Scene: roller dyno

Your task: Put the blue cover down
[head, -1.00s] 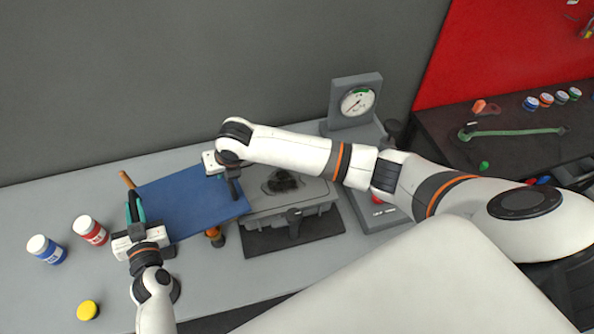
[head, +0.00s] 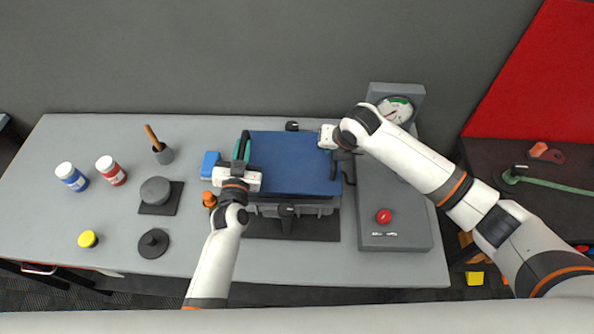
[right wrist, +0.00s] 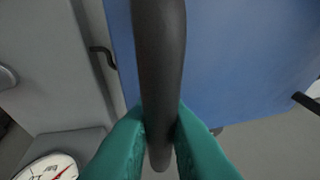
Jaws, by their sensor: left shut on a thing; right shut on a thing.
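The blue cover (head: 293,158) is a flat panel lying level over the grey roller box (head: 318,207), whose dark opening is hidden under it. I cannot tell whether the cover rests on the box or hangs just above it. My left gripper (head: 242,155) is shut on the cover's left-side black handle. My right gripper (head: 334,160) is shut at the cover's right edge. In the right wrist view, the teal fingers of my right gripper (right wrist: 160,135) close around a black bar handle (right wrist: 158,55) in front of the blue cover (right wrist: 230,60).
A grey console (head: 395,215) with a red button (head: 383,216) and a dial gauge (head: 396,110) stands to the right.

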